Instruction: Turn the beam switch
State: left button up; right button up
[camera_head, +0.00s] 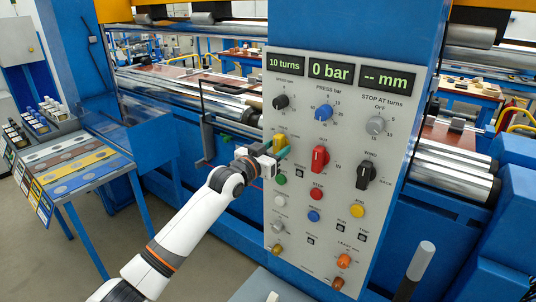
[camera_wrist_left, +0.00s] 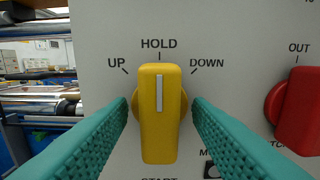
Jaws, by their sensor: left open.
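A yellow switch (camera_wrist_left: 158,125) fills the middle of the left wrist view, with UP, HOLD and DOWN marked around it. Its grey line is upright and points at HOLD. In the head view the yellow switch (camera_head: 279,140) is on the left side of the grey panel, partly hidden by my gripper; its title is too small to read. My left gripper (camera_wrist_left: 160,112) is open, with one green finger on each side of the switch. Small gaps seem to show between fingers and switch. In the head view my left gripper (camera_head: 276,156) is at the panel. My right gripper is not in view.
A red OUT/IN switch (camera_head: 320,158) is close right of the yellow one. A black selector (camera_head: 367,174) is farther right. A green button (camera_head: 281,180) sits just below my gripper. Blue (camera_head: 323,112) and black (camera_head: 281,101) dials are above.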

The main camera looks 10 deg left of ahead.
pick_arm(q)
jog(key=b+v, duration=0.2)
jog(key=v, duration=0.9)
jog(key=shift+s+a, duration=0.15)
jog(key=shift+s, duration=0.2)
jog(key=shift+f, duration=0.1)
